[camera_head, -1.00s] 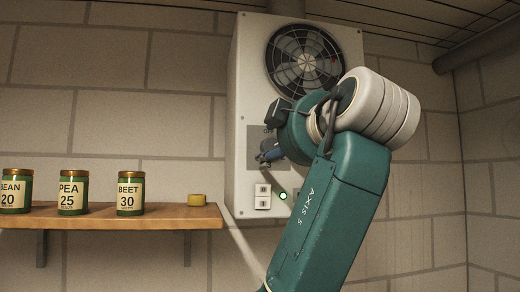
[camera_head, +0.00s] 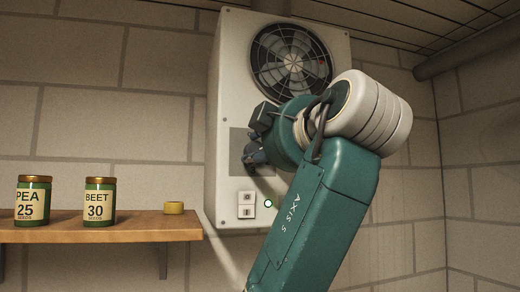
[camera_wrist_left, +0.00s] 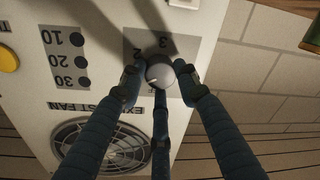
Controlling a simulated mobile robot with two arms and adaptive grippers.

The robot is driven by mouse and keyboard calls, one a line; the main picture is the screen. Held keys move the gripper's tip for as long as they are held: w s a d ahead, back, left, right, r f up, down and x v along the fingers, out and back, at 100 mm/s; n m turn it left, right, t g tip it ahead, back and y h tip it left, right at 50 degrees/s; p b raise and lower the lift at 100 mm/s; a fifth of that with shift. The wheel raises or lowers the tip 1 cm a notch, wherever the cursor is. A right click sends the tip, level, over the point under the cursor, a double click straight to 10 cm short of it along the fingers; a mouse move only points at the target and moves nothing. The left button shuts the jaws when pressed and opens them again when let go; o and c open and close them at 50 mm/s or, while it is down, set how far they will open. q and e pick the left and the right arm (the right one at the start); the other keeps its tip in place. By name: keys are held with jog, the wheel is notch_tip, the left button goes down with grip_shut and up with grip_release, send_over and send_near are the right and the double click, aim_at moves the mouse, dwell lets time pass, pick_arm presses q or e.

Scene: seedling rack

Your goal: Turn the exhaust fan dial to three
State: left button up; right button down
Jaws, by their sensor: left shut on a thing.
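In the head view the gripper (camera_head: 253,156) is at the grey plate (camera_head: 237,142) and hides the dial. My right gripper is in neither view.
A wooden shelf (camera_head: 130,228) at left holds labelled jars (camera_head: 99,203) and a yellow roll (camera_head: 174,207). Black buttons (camera_wrist_left: 82,68) line the box.

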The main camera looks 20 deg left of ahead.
pick_arm(q)
jog(key=shift+c, duration=0.2)
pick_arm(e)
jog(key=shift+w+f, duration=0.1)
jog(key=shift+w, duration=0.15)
